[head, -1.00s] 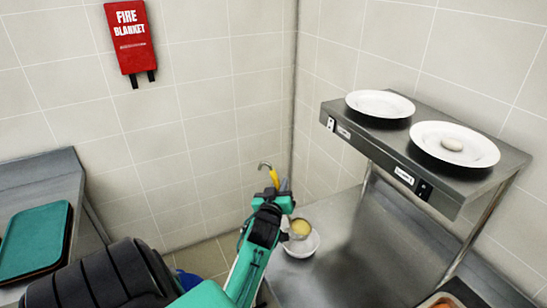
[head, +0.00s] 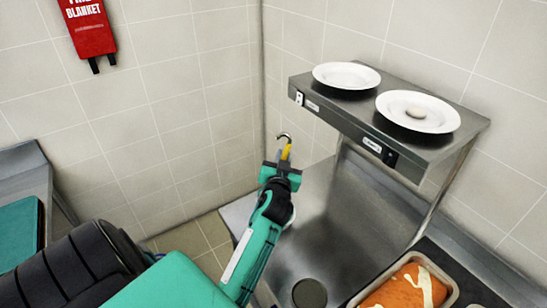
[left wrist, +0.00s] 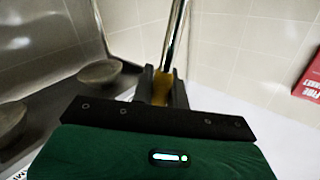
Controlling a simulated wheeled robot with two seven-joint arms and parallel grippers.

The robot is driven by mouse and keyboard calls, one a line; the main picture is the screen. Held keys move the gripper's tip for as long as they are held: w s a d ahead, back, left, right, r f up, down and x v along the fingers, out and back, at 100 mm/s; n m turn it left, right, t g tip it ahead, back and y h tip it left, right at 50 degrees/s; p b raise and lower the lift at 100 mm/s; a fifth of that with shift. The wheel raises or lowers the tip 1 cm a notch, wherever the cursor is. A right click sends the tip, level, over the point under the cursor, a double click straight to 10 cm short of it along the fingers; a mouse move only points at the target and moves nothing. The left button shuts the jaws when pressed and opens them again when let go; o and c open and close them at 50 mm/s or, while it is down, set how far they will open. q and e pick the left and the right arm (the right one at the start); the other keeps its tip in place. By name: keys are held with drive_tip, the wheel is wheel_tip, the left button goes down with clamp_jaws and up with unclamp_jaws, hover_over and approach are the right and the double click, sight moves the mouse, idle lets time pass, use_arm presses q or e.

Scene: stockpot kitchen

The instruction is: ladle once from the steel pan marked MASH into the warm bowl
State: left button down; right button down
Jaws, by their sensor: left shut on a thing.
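My left gripper (head: 281,172) is shut on a ladle with a yellow grip (head: 286,153) and a hooked steel end. In the left wrist view the yellow grip (left wrist: 162,88) sits between the jaws, with the steel shaft above it. The ladle's cup is mostly hidden behind my arm. I cannot read the shelf labels. No MASH marking is legible. My right gripper is not in view.
The raised shelf (head: 440,151) overhangs the steel counter (head: 345,235). A pan of orange food (head: 408,290) and a dark round thing (head: 310,293) are at the front. A green tray (head: 20,235) lies left. A fire blanket (head: 88,28) hangs on the wall.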

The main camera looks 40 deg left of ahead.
use_arm(q)
drive_tip(key=w+d+f+m+b, duration=0.4)
drive_tip(key=w+d+f+m, duration=0.1)
drive_tip(key=d+m, duration=0.2)
drive_tip(key=w+d+f+m+b, duration=0.3)
drive_tip(key=w+d+f+m, duration=0.2)
drive_tip(key=d, duration=0.3)
drive_tip(key=shift+d+f+m+b, duration=0.25)
drive_tip(key=shift+f+m+b, duration=0.1)
drive_tip(key=shift+f+m, duration=0.5)
idle(0.6)
idle(0.4)
idle(0.7)
drive_tip(key=shift+w+d+f+m, duration=0.25)
drive_tip(key=shift+f+m, duration=0.75)
drive_tip(key=shift+f, duration=0.55)
drive_tip(key=shift+w+d+f+m, duration=0.1)
drive_tip(key=shift+d+f+m, duration=0.2)
drive_tip(key=shift+f+m, duration=0.95)
drive_tip(key=shift+w+d+f+m, duration=0.25)
drive_tip(key=shift+f+m, duration=0.45)
drive_tip(key=shift+f, duration=1.15)
